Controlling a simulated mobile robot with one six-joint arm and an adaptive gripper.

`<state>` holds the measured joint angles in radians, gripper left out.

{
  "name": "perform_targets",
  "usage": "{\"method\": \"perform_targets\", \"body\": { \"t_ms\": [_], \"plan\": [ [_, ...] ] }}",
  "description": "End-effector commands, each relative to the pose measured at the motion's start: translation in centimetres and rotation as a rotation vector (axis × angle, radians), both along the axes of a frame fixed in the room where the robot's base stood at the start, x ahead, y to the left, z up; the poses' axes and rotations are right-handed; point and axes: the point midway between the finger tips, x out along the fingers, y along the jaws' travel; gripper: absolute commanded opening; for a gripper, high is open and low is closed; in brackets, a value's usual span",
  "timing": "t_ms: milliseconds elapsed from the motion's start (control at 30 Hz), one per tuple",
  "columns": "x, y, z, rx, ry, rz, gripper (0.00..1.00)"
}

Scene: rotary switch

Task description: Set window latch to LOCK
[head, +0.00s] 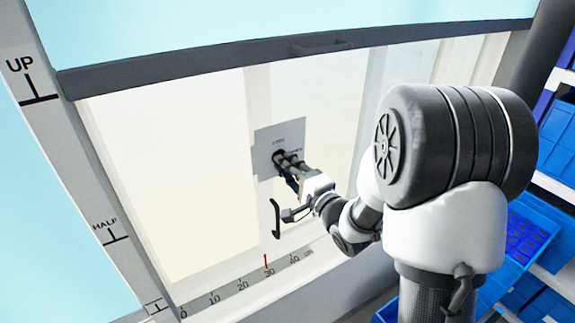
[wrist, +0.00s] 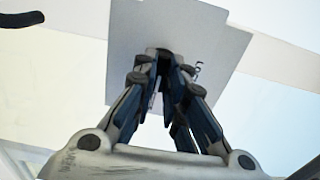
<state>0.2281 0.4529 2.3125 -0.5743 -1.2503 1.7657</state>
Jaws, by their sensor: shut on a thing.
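The window latch (head: 279,156) is a dark rotary knob on a light grey plate (head: 292,132) fixed to the window. In the head view my gripper (head: 290,165) reaches the plate from the lower right, and its fingers meet at the knob. In the wrist view my gripper (wrist: 158,75) is shut on the latch (wrist: 158,52), with a fingertip on each side. The grey plate (wrist: 195,35) lies behind the fingers. Part of a printed label shows beside the fingers, partly hidden; I cannot read the latch's setting.
A dark curved handle (head: 276,218) hangs on the window just below left of my gripper. A scale strip (head: 240,287) with a red pointer runs along the bottom. UP and HALF marks stand on the left frame. Blue bins (head: 530,235) on shelves stand at right.

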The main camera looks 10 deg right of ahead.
Motion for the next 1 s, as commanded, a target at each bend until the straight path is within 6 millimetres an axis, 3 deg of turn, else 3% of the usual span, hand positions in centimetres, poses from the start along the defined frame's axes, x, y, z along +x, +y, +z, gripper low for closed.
{"method": "perform_targets", "body": {
  "t_ms": [367,1000],
  "plan": [
    [0.06,0.00,-0.20,-0.155,-0.053,0.000,0.00],
    [0.05,0.03,-0.21,-0.724,-0.239,0.000,0.00]
  ]
}}
